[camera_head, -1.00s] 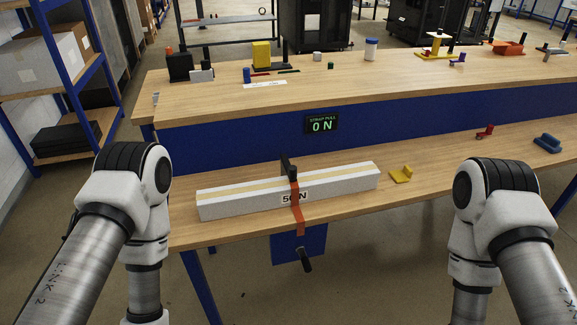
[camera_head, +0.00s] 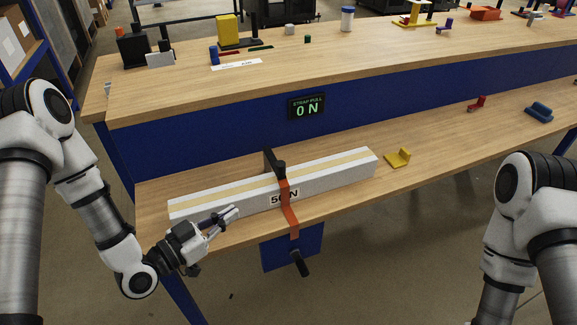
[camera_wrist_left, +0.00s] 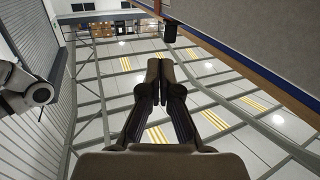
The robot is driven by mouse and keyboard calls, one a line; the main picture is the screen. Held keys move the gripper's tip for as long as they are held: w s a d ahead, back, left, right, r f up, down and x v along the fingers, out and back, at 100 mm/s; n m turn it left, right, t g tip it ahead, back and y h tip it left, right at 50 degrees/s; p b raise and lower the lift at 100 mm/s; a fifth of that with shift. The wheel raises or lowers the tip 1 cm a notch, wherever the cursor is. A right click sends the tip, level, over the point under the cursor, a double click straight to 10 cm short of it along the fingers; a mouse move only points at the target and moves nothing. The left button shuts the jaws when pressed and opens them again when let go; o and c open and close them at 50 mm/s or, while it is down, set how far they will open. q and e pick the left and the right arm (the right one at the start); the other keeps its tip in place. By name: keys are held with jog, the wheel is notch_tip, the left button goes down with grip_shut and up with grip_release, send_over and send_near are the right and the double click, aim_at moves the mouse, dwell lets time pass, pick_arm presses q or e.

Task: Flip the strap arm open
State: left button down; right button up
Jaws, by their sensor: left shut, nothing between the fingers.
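An orange strap (camera_head: 289,208) runs over a long white beam (camera_head: 230,198) and down past the table's front edge. A black strap arm (camera_head: 300,262) hangs at its lower end in front of a blue plate (camera_head: 275,252). A black upright bracket (camera_head: 272,162) stands behind the beam at the strap. My left gripper (camera_head: 234,211) is shut and empty, in front of the beam, left of the strap and apart from the strap arm. In the left wrist view its closed fingers (camera_wrist_left: 157,84) show against the ceiling. My right gripper is not visible.
A display (camera_head: 307,106) reading 0 N is on the blue panel behind. A yellow bracket (camera_head: 398,158) lies right of the beam, with a red part (camera_head: 477,103) and a blue part (camera_head: 539,112) farther right. The floor before the table is clear.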

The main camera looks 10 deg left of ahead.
pick_arm(q)
jog(key=a+r, duration=0.1)
jog(key=a, duration=0.1)
send_near(276, 170)
jog(key=shift+n+t+y, duration=0.3)
jog(key=shift+t, duration=0.1)
jog(key=x, duration=0.6)
jog(key=shift+w+d, duration=0.1)
jog(key=shift+d, duration=0.35)
jog(key=shift+w+d, duration=0.15)
jog(key=shift+w, duration=0.15)
